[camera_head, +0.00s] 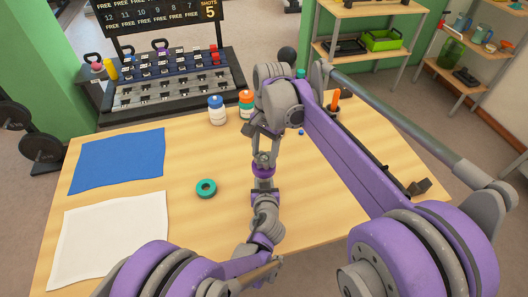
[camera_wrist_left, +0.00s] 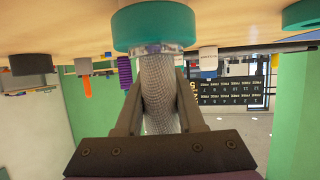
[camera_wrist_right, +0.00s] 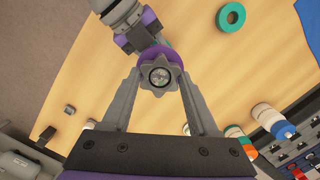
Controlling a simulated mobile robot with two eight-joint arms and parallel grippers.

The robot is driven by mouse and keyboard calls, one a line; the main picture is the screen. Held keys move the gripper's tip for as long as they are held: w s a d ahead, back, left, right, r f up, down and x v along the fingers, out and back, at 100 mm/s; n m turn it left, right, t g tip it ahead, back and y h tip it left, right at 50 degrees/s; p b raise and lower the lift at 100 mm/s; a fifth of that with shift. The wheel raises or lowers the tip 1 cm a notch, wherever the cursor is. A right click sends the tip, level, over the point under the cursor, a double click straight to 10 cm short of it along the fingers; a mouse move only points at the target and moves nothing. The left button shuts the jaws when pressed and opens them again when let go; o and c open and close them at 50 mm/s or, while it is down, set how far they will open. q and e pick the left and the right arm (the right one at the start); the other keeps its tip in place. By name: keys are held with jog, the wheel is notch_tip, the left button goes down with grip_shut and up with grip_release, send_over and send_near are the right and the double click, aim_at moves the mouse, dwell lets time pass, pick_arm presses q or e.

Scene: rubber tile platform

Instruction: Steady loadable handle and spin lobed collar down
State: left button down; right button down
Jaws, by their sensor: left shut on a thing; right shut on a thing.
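The loadable handle (camera_wrist_left: 160,95) is a grey knurled bar, standing about upright in the left wrist view, which is upside down. My left gripper (camera_wrist_left: 157,82) is shut around it. A teal disc (camera_wrist_left: 155,24) sits at the handle's table-side end. In the right wrist view a grey star-shaped lobed collar (camera_wrist_right: 160,75) surrounds the round end of the handle, over a purple disc (camera_wrist_right: 150,55). My right gripper (camera_wrist_right: 160,68) is shut on the collar, one finger on each side. In the head view my right gripper (camera_head: 264,158) is directly above the purple disc (camera_head: 263,171); the arms hide most of the handle.
A loose teal ring (camera_head: 206,188) lies on the wooden table (camera_head: 200,150). A blue mat (camera_head: 118,160) and a white mat (camera_head: 108,238) lie at left.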

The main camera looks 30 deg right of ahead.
jog(key=shift+m, duration=1.2)
jog(key=shift+f, duration=0.1)
jog(key=m, duration=0.3)
jog(key=shift+t, duration=0.4)
jog(key=m, duration=0.4)
jog(key=shift+s+f+m+t, duration=0.1)
jog(key=shift+m+t, duration=0.2)
jog(key=shift+m, duration=0.5)
jog(key=m, duration=0.5)
jog(key=shift+h, duration=0.3)
